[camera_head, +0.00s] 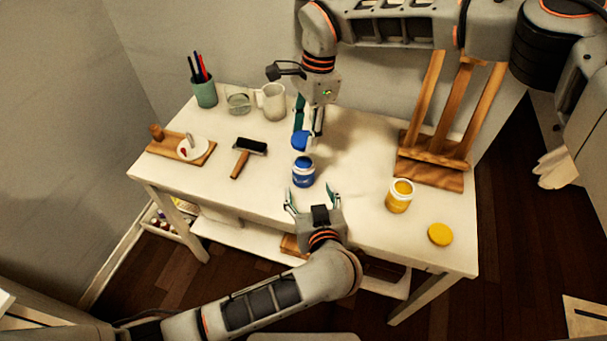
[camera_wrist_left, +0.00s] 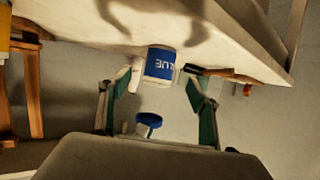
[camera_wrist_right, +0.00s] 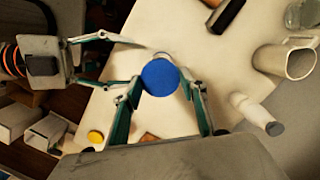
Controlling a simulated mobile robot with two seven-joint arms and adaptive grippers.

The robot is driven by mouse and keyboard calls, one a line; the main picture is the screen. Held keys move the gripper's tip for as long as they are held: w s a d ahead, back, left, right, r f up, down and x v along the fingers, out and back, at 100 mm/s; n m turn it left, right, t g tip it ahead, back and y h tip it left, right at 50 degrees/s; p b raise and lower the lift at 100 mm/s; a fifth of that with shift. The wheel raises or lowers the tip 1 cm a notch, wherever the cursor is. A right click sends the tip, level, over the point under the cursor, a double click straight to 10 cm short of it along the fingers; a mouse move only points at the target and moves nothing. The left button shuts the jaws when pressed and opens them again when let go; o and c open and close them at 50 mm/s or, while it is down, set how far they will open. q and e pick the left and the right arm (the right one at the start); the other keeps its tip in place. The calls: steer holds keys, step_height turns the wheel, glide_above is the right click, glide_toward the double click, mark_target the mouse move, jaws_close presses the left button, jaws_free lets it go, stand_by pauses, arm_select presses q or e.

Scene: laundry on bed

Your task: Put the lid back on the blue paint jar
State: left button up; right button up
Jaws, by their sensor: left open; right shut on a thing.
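The blue paint jar (camera_head: 303,175) stands upright on the white table, its blue label reading "BLUE" in the left wrist view (camera_wrist_left: 161,64). Its blue lid (camera_head: 300,141) is held by my right gripper (camera_head: 309,135), shut on it just above and behind the jar, apart from it. In the right wrist view the lid (camera_wrist_right: 160,77) sits between the fingertips and covers most of the jar. My left gripper (camera_head: 314,201) is open and empty at the front of the jar, its fingers pointing toward it. In the left wrist view the jar is between and beyond those fingers.
A yellow paint jar (camera_head: 399,196) and a yellow lid (camera_head: 440,234) are at the right. A wooden easel (camera_head: 432,161) stands behind them. A roller (camera_head: 246,153), a wooden board (camera_head: 162,149), a pen cup (camera_head: 205,92), a glass (camera_head: 238,104) and a mug (camera_head: 272,101) are at left and back.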

arm_select(q)
steer(key=x, duration=1)
steer(key=shift+w, duration=0.15)
steer(key=c, duration=1.7)
arm_select(e)
glide_above(303, 165)
steer(key=shift+w+d+f, duration=0.1)
steer(key=shift+f, duration=1.15)
steer(key=shift+w+d+f, duration=0.1)
steer(key=shift+f, duration=1.15)
steer(key=shift+f, duration=0.15)
steer(key=shift+f, duration=0.75)
arm_select(q)
jaws_close()
arm_select(e)
steer(key=shift+f, duration=0.55)
